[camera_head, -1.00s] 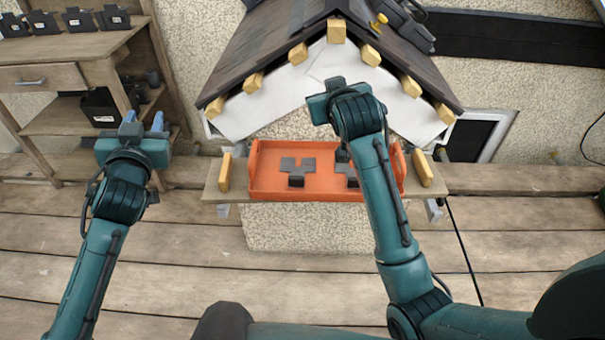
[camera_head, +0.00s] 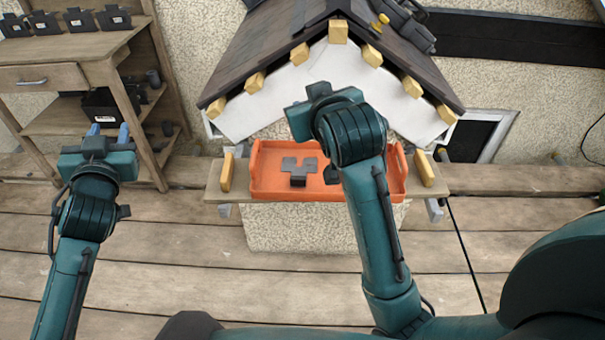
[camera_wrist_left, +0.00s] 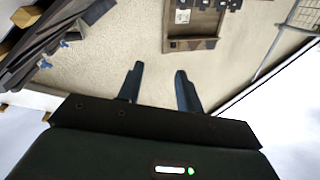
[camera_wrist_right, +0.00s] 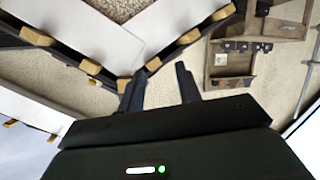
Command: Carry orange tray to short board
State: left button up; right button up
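The orange tray (camera_head: 262,172) sits on a short wooden board (camera_head: 214,188) in front of the small tiled roof. A dark tile (camera_head: 299,170) lies in the tray, and part of another dark piece shows behind my right arm. My right gripper (camera_wrist_right: 160,72) is open and empty. In the head view it is above the tray's far side, and its fingers are hidden there. My left gripper (camera_head: 108,132) is open and empty, well left of the tray. Its spread fingers also show in the left wrist view (camera_wrist_left: 158,70).
Yellow blocks (camera_head: 227,172) stand at both ends of the board. A wooden workbench (camera_head: 80,55) with dark tiles on top is at the left. The roof's white gable (camera_head: 340,85) is right behind the tray. The plank floor (camera_head: 200,270) in front is clear.

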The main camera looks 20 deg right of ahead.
jog(key=shift+v, duration=1.2)
jog(key=shift+d+f, duration=0.1)
